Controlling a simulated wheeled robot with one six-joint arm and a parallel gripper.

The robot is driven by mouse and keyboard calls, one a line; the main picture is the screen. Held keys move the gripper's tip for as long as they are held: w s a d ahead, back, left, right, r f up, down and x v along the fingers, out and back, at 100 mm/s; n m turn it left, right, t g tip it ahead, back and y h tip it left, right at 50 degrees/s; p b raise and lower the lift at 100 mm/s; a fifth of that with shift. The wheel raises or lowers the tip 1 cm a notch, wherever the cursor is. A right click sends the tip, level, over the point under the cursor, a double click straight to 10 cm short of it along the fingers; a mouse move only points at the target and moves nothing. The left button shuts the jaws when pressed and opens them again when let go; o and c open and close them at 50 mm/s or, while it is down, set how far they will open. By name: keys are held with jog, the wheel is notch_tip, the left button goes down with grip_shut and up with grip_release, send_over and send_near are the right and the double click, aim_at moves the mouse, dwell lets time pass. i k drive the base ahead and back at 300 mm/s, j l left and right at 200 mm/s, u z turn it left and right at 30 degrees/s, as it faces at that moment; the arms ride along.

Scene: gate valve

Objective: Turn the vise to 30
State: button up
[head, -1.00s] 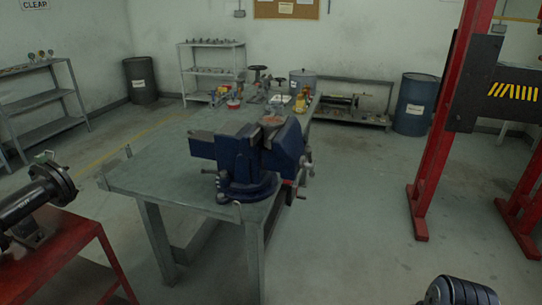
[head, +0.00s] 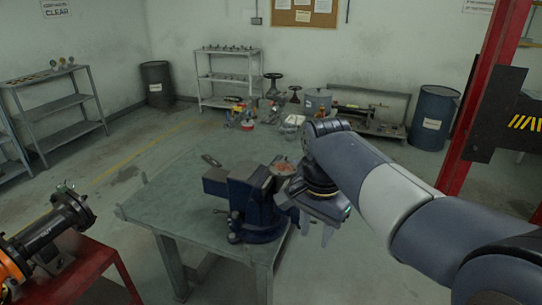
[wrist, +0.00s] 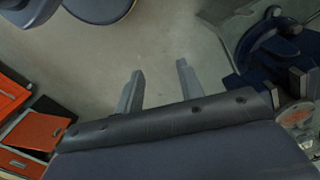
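The blue vise (head: 250,205) is bolted near the front right corner of the grey workbench (head: 160,205). My gripper (head: 316,232) hangs just right of the vise, fingers pointing down, and hides part of its right side. In the wrist view the two fingers (wrist: 158,88) stand apart with bare floor between them, so the gripper is open and empty. The vise (wrist: 270,50) shows at the right edge of the wrist view, apart from the fingers. I cannot read any angle scale on the vise.
A red stand (head: 75,270) with a black pipe fitting (head: 50,225) is at the left. A red post (head: 460,130) rises at the right. Floor left of the bench is clear.

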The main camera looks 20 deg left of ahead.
aim_at(257, 192)
jog(key=i+u, duration=0.2)
jog(key=i, duration=0.35)
jog(key=i+u, duration=0.2)
jog(key=i, duration=0.3)
jog(key=i+l+u, duration=0.25)
jog(key=i, duration=0.3)
jog(key=j, duration=0.1)
